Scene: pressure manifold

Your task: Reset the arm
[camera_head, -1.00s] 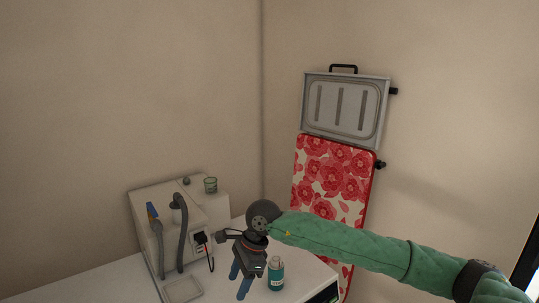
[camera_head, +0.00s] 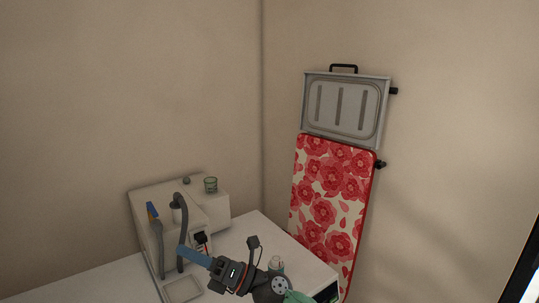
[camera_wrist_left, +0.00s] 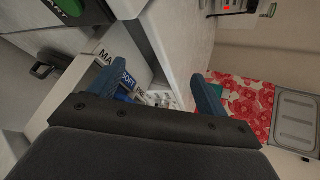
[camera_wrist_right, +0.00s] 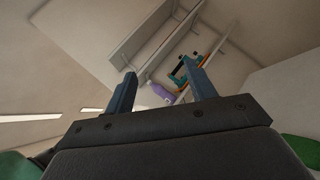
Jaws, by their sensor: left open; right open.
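My right gripper (camera_head: 182,251) is low in the head view, in front of the white counter, with its blue fingers pointing left toward the pale machine (camera_head: 150,214). They overlap the machine in the picture; I cannot tell whether they touch. In the right wrist view its fingers (camera_wrist_right: 160,68) stand apart with nothing between them. My left gripper is outside the head view. In the left wrist view its blue fingers (camera_wrist_left: 166,72) are spread and empty, with a box with printed letters (camera_wrist_left: 100,50) behind them. Only a bit of my green right sleeve shows.
A grey tray (camera_head: 345,108) and a red floral board (camera_head: 333,190) hang on the wall. A purple bottle (camera_wrist_right: 160,91) shows in the right wrist view.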

